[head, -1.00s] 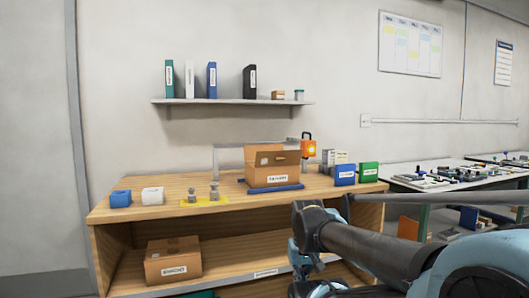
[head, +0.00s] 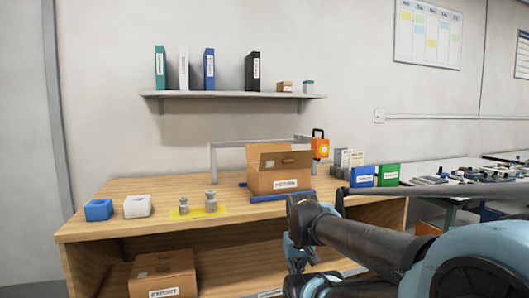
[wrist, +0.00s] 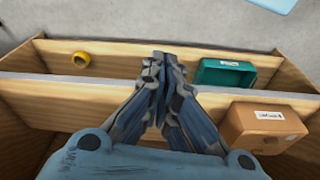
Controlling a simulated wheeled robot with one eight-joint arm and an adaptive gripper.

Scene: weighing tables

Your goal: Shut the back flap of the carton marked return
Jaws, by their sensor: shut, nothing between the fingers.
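A brown carton (head: 278,181) stands on the wooden table with its top flaps up. Its front label is too small to read for sure. My gripper (wrist: 160,57) is shut and empty above the shelf unit, apart from the cartons. In the head view my arm is in front of the table's right part.
A blue stand (head: 283,196) is under the upper carton, with a grey frame (head: 228,147) and an orange device (head: 320,147) behind. Weights stand on a yellow mat (head: 222,211). The wrist view shows a teal bin (wrist: 225,74) and yellow ring (wrist: 81,59).

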